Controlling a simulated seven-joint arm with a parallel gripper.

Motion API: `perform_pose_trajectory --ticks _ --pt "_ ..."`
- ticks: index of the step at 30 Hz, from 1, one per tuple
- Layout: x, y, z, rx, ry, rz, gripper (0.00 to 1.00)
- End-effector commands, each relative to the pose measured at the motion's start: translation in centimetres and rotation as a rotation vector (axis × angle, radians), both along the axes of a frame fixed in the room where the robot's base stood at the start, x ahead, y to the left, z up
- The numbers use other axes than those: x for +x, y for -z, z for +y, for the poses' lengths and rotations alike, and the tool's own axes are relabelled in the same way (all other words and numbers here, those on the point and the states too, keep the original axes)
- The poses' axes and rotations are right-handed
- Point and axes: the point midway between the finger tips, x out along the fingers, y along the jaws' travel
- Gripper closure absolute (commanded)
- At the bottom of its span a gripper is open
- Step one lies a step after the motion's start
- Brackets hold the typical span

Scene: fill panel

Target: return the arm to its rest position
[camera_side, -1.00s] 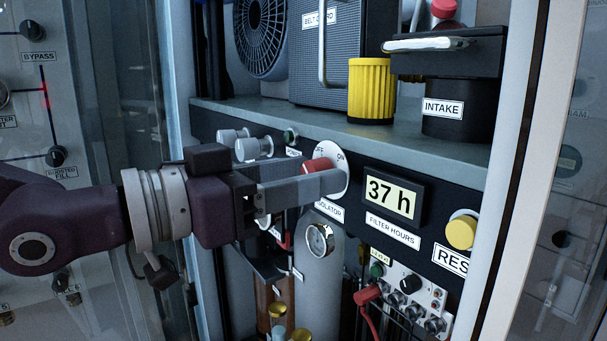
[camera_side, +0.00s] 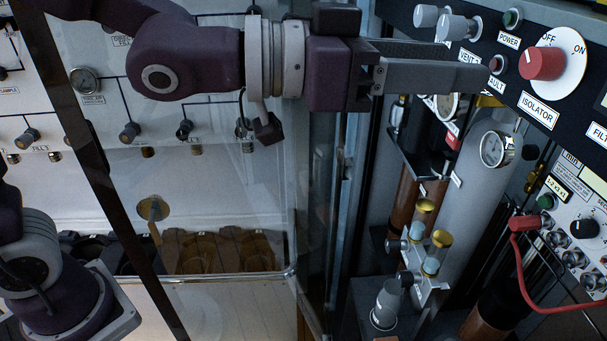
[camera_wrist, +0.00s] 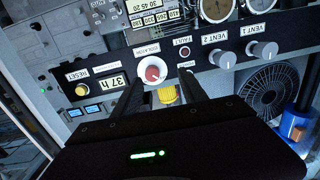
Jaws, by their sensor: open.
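My gripper (camera_side: 467,62) is in front of the dark control panel in the side view, left of the red ISOLATOR knob (camera_side: 543,63) and clear of it. Its two grey fingers are apart with nothing between them. In the wrist view, which is upside down, the fingers (camera_wrist: 160,78) stand either side of the red knob (camera_wrist: 152,74) and the yellow filter (camera_wrist: 167,94) beyond. My arm reaches in level from the left, with its base at the lower left of the side view.
A glass door edge (camera_side: 318,190) stands below my wrist. The 37 h display (camera_wrist: 107,83) shows in the wrist view.

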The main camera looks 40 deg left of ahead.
Motion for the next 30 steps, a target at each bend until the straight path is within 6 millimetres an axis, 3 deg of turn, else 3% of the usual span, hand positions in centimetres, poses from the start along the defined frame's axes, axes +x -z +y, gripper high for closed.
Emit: perform_pose_trajectory --ticks 2,3,5,7,10,13,15,17,20,30 --pt "0.4 1.4 4.6 0.100 -0.142 0.060 0.50" --pt "0.1 2.6 7.9 0.164 -0.238 0.118 0.50" --pt "-1.3 4.7 13.4 0.250 -0.384 0.232 0.50" --pt "-4.5 7.4 19.0 0.320 -0.523 0.390 0.50" --pt "-10.6 11.0 24.1 0.368 -0.641 0.626 0.50" --pt "-16.2 13.8 26.2 0.373 -0.674 0.818 0.50" --pt "-19.0 15.0 26.5 0.372 -0.673 0.908 0.50" --pt "-20.3 15.6 26.6 0.369 -0.668 0.954 0.50" --pt "-21.1 15.9 26.6 0.370 -0.662 0.982 0.50" --pt "-21.0 15.9 26.6 0.371 -0.662 0.980 0.50"
